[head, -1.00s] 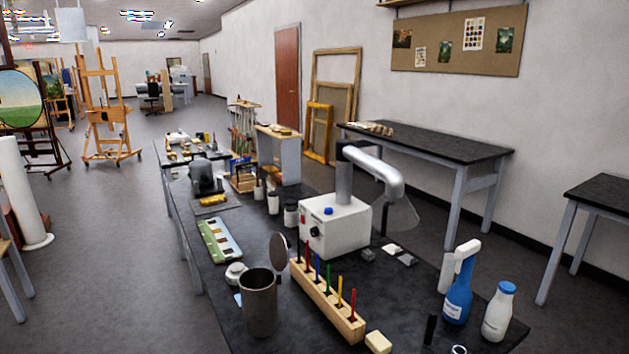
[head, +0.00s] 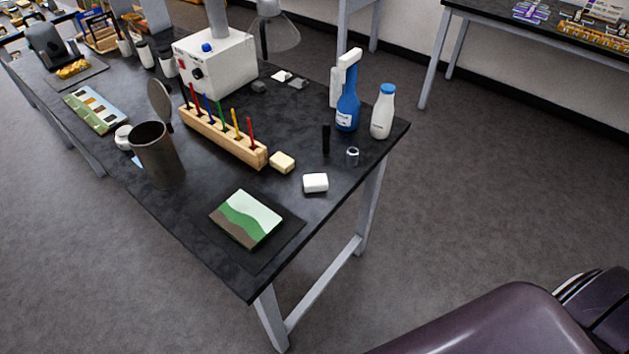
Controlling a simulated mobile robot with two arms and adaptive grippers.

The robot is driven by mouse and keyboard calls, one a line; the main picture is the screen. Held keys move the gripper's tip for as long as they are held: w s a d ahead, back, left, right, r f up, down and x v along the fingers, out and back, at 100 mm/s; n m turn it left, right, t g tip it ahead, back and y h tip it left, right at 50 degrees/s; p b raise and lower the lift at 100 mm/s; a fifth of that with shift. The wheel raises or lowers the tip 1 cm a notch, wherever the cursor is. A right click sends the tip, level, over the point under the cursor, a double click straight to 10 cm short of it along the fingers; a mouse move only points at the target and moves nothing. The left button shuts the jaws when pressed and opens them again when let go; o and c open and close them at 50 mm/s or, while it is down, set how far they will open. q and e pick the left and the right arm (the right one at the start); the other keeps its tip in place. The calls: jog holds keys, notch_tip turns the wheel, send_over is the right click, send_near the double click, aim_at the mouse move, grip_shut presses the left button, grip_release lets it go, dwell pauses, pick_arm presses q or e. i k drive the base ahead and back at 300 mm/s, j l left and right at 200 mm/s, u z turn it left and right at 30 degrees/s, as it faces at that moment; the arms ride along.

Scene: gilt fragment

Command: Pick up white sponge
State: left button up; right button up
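A small white block (head: 315,183), which looks like the white sponge, lies on the black table (head: 210,185) near its right-hand edge. A cream block (head: 282,162) of similar size lies just behind and left of it, at the end of the wooden rack. The white block is fully visible and nothing touches it. Neither of my grippers shows in the view. Part of my own dark body fills the lower right corner.
Near the white block stand a blue spray bottle (head: 348,100), a white bottle (head: 382,112) and a small glass jar (head: 352,156). A wooden rack (head: 225,136) holds coloured sticks. A metal canister (head: 158,155) and a painted panel (head: 246,218) are to the left. Floor right of the table is clear.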

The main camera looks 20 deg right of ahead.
aim_at(313, 183)
jog(key=u, duration=0.45)
jog(key=l+u, duration=0.35)
jog(key=k+l+u, duration=0.1)
jog(key=l+u, duration=0.2)
jog(key=l, duration=0.2)
jog(key=k+l+u, duration=0.15)
jog(key=l+u, duration=0.2)
jog(key=l, duration=0.1)
